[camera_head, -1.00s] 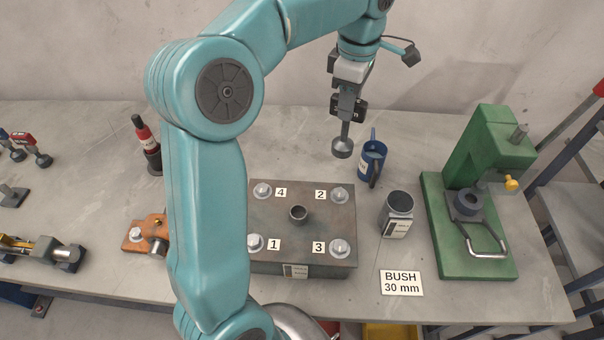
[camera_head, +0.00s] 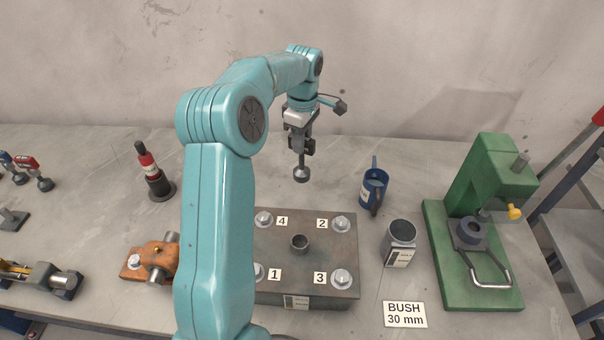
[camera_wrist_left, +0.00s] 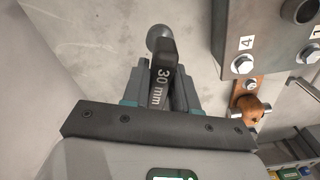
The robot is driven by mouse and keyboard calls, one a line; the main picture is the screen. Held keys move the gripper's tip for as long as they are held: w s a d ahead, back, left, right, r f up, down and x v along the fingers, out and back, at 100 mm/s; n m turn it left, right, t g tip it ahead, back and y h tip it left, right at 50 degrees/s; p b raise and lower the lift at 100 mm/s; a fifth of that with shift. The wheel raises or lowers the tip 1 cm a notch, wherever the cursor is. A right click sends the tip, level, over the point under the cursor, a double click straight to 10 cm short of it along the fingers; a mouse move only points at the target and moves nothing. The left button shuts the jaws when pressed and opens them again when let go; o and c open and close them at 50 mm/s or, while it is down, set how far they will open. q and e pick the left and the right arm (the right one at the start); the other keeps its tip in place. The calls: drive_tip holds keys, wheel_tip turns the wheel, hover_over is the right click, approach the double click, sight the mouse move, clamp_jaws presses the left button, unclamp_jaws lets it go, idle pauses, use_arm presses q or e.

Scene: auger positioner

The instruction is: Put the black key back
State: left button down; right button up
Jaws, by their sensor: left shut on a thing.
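My left gripper (camera_head: 299,143) is shut on the black key (camera_head: 302,174). The key hangs down with its round grey end lowest, in the air behind the steel block. In the left wrist view the key (camera_wrist_left: 162,82) sits between the fingers, its black grip marked "30 mm" and its round end pointing away. Similar keys, one red (camera_head: 27,164) and one blue (camera_head: 7,160), stand at the far left edge of the bench. My right gripper is not in view.
The steel block (camera_head: 320,232) with numbered bolts lies mid-bench. A blue mug (camera_head: 374,187), a grey can (camera_head: 400,243) and a green press (camera_head: 463,190) stand right. An orange clamp (camera_head: 152,259) and a red-and-black tool (camera_head: 150,170) are left. The back of the bench is mostly clear.

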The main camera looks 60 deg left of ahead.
use_arm(q)
hover_over(302, 170)
drive_tip(key=f, duration=0.5)
drive_tip(key=shift+w+a+f, duration=0.1)
drive_tip(key=shift+w+a, duration=0.1)
drive_tip(key=shift+a, duration=0.05)
wheel_tip(302, 170, down, 6)
drive_tip(key=b, duration=0.3)
drive_tip(key=shift+r, duration=0.2)
drive_tip(key=shift+f, duration=0.2)
drive_tip(key=c, duration=0.9)
unclamp_jaws()
drive_tip(key=shift+r, duration=0.1)
